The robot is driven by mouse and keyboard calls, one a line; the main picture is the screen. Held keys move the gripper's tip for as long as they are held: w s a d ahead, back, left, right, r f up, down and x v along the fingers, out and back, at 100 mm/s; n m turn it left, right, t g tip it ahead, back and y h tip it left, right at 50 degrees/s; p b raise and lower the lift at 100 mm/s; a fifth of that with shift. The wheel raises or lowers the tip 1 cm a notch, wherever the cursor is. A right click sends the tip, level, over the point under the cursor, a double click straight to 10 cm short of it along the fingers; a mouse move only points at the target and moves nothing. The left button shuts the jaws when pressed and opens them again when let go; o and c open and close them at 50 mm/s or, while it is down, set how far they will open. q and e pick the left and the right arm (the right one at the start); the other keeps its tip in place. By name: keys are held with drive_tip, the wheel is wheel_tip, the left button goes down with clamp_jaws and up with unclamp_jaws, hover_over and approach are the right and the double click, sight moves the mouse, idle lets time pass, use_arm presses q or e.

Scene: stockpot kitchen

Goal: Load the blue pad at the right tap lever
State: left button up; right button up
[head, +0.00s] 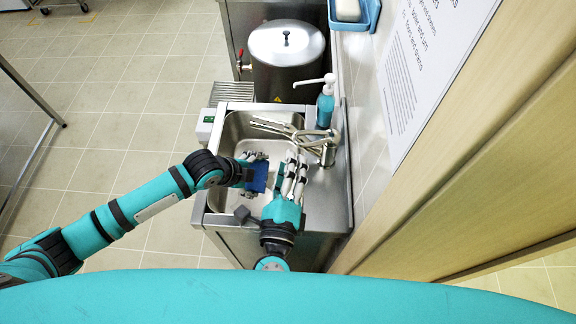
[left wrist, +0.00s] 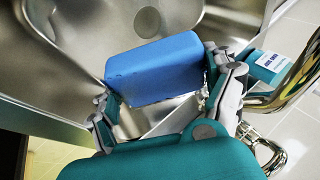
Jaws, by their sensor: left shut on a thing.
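The blue pad (head: 257,177) is between the fingers of my left gripper (head: 250,171), over the sink basin. In the left wrist view the pad (left wrist: 155,68) is a plain blue block, gripped at its two ends by the fingers (left wrist: 163,95). The chrome tap (head: 318,146) stands at the right side of the sink, with long parts reaching left over the basin. My right gripper (head: 293,174) is just below the tap, fingers pointing up the picture towards it. Its fingers hide part of the tap, and I cannot tell whether they touch it or which part is the right lever.
The steel sink (head: 232,141) lies under both grippers, its rim close around them. A soap bottle (head: 325,106) stands behind the tap. A large lidded steel pot (head: 287,55) is beyond the sink. The wall with a notice (head: 425,75) limits room on the right.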

sight(261, 182)
idle(0.5)
use_arm(q)
drive_tip(key=s+r+p, duration=0.1)
drive_tip(key=p, duration=0.1)
drive_tip(key=s+r+p, duration=0.2)
drive_tip(key=p, duration=0.1)
drive_tip(key=shift+s+r, duration=0.15)
drive_tip(key=shift+s, duration=0.1)
drive_tip(key=shift+s+d+r+p, duration=0.1)
drive_tip(key=shift+s+r+p, duration=0.35)
drive_tip(key=shift+s+p, duration=0.4)
drive_tip(key=shift+f, duration=0.1)
idle(0.4)
